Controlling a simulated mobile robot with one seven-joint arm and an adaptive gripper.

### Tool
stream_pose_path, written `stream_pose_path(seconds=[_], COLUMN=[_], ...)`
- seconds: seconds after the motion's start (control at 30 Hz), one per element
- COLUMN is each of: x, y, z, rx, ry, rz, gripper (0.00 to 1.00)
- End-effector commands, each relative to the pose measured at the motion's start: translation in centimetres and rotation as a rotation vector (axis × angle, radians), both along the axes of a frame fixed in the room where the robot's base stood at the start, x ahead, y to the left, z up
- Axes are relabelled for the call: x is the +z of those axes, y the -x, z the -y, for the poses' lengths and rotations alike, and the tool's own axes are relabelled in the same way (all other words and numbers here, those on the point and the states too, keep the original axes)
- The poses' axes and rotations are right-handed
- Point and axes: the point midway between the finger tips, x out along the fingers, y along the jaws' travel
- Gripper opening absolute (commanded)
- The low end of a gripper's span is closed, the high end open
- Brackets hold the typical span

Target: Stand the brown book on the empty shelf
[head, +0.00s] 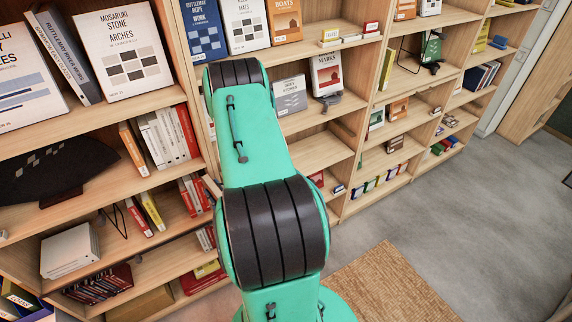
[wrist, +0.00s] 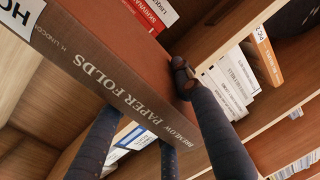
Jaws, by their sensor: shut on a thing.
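The brown book (wrist: 125,88), with "PAPER FOLDS" on its spine, lies slantwise across the wrist view. In the head view my green arm hides most of the gripper, and I cannot make out the brown book there. A largely bare shelf board (head: 318,150) shows just right of my arm.
White and red books (head: 168,138) stand on the left bay's shelf, beside a dark fan-shaped object (head: 62,170). A book marked "MARKS" (head: 326,74) stands above the bare board. White books and an orange one (wrist: 268,56) show in the wrist view. Open floor (head: 440,210) lies at right.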

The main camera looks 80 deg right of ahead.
Motion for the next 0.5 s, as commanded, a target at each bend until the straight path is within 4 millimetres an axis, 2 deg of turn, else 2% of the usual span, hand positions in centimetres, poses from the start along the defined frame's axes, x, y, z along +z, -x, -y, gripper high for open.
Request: stream_pose_path(seconds=[0.27,0.5], x=[0.8,-0.2], y=[2.8,5.1], z=[1.3,4.8], rx=[0.0,-0.017], ry=[0.004,0.003], rz=[0.008,0.019], gripper=[0.0,0.0])
